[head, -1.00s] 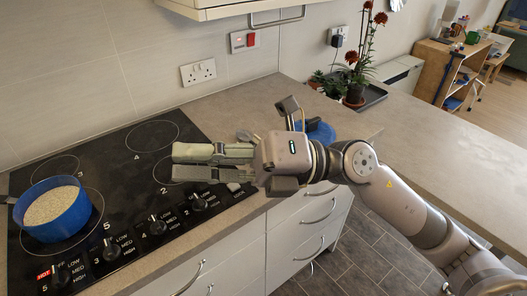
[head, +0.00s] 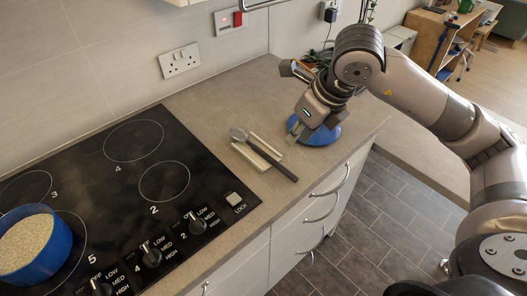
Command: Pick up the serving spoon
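The serving spoon (head: 271,160) has a grey bowl and a long dark handle. It lies across a pale, flat rest (head: 251,157) on the worktop, right of the hob, with its bowl to the upper left and its handle to the lower right. My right gripper (head: 305,134) points down over a blue round item (head: 322,137), to the right of the spoon and apart from it in the picture. Its fingers are foreshortened, so I cannot tell whether they are open or shut. The gripper and arm hide part of the blue item. My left gripper is out of view.
The black hob (head: 125,190) fills the left, with a blue pan (head: 55,255) of pale grains and several knobs along its front. Drawer handles stick out below the worktop edge. The worktop (head: 215,100) behind the spoon is clear.

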